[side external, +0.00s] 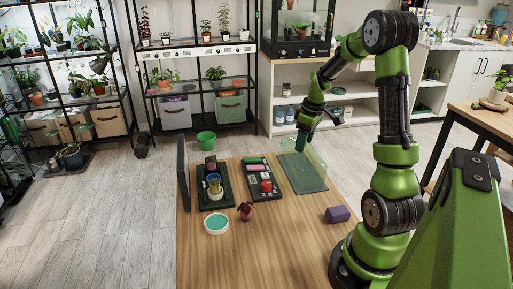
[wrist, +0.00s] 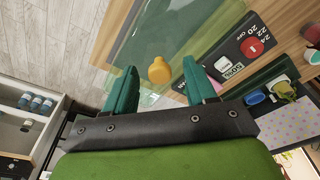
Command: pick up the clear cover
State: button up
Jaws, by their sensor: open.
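The clear cover (side external: 317,154) is a see-through, greenish box shape at the far right end of the wooden table, by the dark green mat (side external: 303,174). Its edges are faint. My gripper (side external: 303,141) is above it, pointing down. In the wrist view my gripper (wrist: 155,70) is open, with two teal fingers apart. A yellow rounded piece (wrist: 159,71) shows between the fingertips and looks like a knob on the cover. I cannot tell whether the fingers touch it. The pale green pane of the cover (wrist: 149,97) shows around it.
On the table (side external: 262,245) are a black tray (side external: 252,190) of small items, a tray (side external: 205,199) with pots, a teal-filled dish (side external: 216,225), a dark red plant (side external: 246,210) and a purple block (side external: 338,214). A dark upright panel (side external: 183,172) edges the left. The front middle is clear.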

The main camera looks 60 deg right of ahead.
grip_shut()
dwell(0.3)
jog(key=shift+r, duration=0.15)
